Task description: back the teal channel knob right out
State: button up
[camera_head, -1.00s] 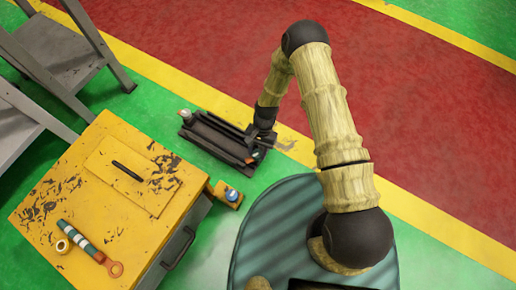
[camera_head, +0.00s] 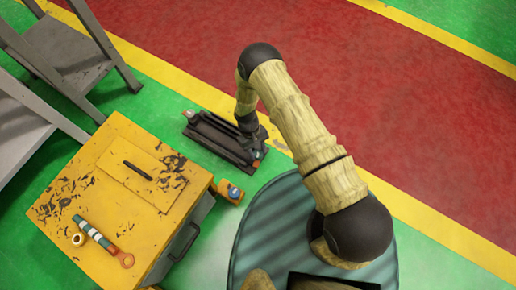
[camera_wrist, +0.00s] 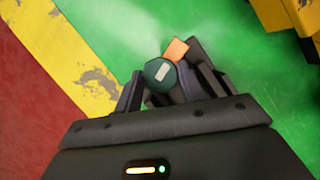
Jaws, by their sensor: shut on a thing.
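The teal channel knob (camera_wrist: 161,74) is a dark teal disc with a pale rectangular mark on top, in the wrist view between my fingers. My gripper (camera_wrist: 156,88) is shut on it, with one finger at its left side and the other at its right. An orange block (camera_wrist: 176,49) sits just behind the knob. In the head view my gripper (camera_head: 251,138) is low over the right end of the dark channelled fixture (camera_head: 213,133) on the floor. The knob's shank is hidden, so I cannot tell how deep it sits.
A worn yellow cabinet (camera_head: 115,190) stands left, carrying a striped tool (camera_head: 98,238) and a yellow ring (camera_head: 78,240). A yellow block with a blue knob (camera_head: 231,192) is beside it. Grey steps (camera_head: 65,55) stand at upper left. The red floor (camera_head: 400,120) is clear.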

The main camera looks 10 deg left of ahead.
jog(key=n+p, duration=0.1)
jog(key=n, duration=0.1)
jog(key=n+t+h+p, duration=0.1)
jog(key=n, duration=0.1)
jog(key=n+t+p, duration=0.1)
jog(key=n, duration=0.1)
jog(key=shift+s, duration=0.25)
jog(key=n+t+p, duration=0.1)
jog(key=n, duration=0.1)
jog(key=n+t+p, duration=0.1)
jog(key=n, duration=0.2)
jog(key=shift+s+h, duration=0.1)
jog(key=shift+h, duration=0.2)
jog(key=shift+d+n+t+p, duration=0.1)
jog(key=shift+n+t+p, duration=0.3)
jog(key=shift+n+p, duration=0.65)
jog(key=shift+f+n, duration=0.1)
jog(key=shift+n, duration=0.25)
jog(key=o, duration=1)
jog(key=p+v, duration=0.6)
jog(key=v, duration=1.1)
jog(key=shift+s+d+r, duration=0.1)
jog(key=shift+s+r, duration=0.05)
jog(key=shift+r, duration=0.15)
